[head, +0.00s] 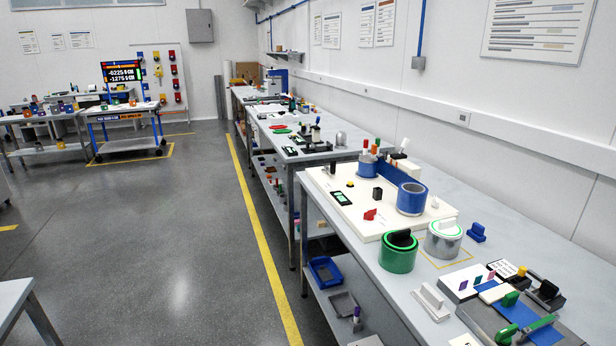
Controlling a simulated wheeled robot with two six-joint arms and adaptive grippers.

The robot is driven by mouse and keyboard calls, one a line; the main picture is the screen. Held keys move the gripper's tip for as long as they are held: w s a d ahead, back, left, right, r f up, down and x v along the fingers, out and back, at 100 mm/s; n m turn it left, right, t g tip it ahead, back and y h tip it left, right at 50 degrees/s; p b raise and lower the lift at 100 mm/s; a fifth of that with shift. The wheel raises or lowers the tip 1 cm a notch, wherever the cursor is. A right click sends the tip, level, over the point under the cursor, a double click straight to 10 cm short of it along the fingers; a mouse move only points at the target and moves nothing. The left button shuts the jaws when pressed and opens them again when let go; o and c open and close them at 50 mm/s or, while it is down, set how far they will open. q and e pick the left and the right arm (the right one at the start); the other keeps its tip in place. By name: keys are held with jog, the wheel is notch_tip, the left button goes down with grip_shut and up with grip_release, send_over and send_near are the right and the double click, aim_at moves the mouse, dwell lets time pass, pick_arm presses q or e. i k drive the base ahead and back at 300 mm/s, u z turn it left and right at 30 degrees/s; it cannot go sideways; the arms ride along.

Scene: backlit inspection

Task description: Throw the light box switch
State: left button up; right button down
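A flat white panel (385,225), which looks like the light box, lies on the long bench at the right. Its near-left part bears a small black-and-green module (341,198), a yellow button (350,184) and a black block (377,194). A small black upright piece (333,167) stands near its far-left corner. I cannot tell which of these is the switch, or how it is set. Neither of my grippers is in view.
On the panel stand a blue cylinder (411,203) and a red piece (370,214). A green canister (398,258) and a grey canister (443,240) stand close in front. The bench's near end is crowded. The floor (180,235) left of the yellow line is clear.

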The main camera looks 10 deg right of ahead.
aim_at(404, 144)
jog(key=i, duration=1.7)
